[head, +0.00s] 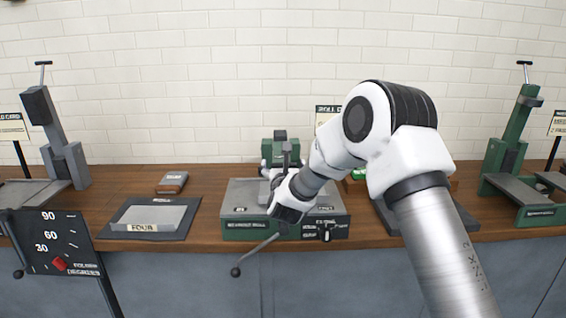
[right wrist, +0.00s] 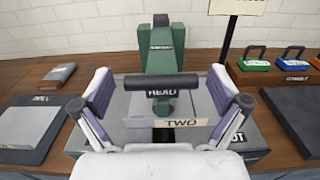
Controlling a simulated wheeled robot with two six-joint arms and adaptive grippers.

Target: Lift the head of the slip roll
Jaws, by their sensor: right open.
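The slip roll (head: 236,226) stands mid-bench in the head view, with a green and grey base and a crank reaching out in front. Its green upright (right wrist: 163,45) shows in the right wrist view. In front of it is a black horizontal bar (right wrist: 160,82) above a plate lettered HEAD (right wrist: 162,93). A tag reading TWO (right wrist: 180,122) sits nearer. My right gripper (right wrist: 160,77) is open, with one finger beyond each end of the bar and nothing held. In the head view my right arm and wrist hide part of the machine. My left gripper is not in view.
A grey tray tagged FOUR (head: 170,216) and a small block (head: 172,182) lie left. A dial board (head: 55,250) stands front left. Tall machines stand far left (head: 48,125) and far right (head: 507,135).

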